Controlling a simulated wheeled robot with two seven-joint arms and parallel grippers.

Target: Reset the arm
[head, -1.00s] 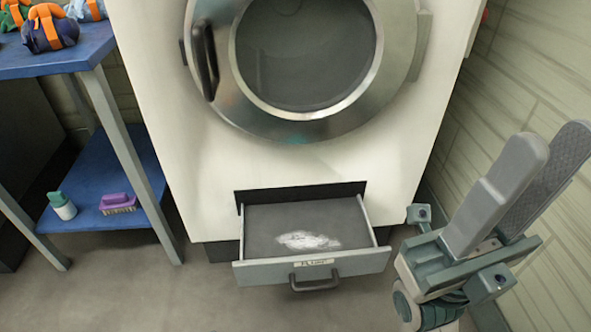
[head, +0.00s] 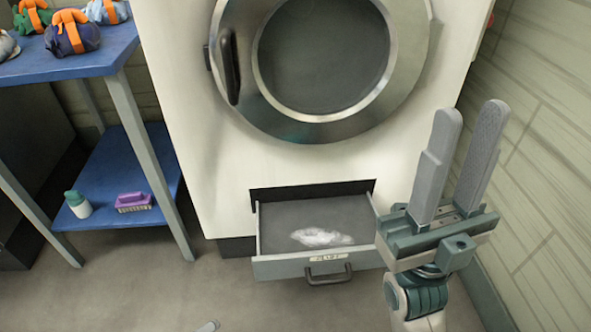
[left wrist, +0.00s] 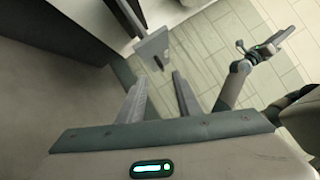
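My right gripper (head: 468,110) stands at the right in the head view, fingers pointing up and apart, with nothing between them. It is in front of the right side of the washing machine (head: 200,150), near the open drawer. My left gripper shows in the left wrist view (left wrist: 159,78) with its two fingers apart and nothing between them. My right arm also appears in the left wrist view (left wrist: 240,75).
The washer's lower drawer (head: 320,267) is pulled out, with white powder (head: 320,237) inside. Its round door (head: 225,100) is closed. A wall is right.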

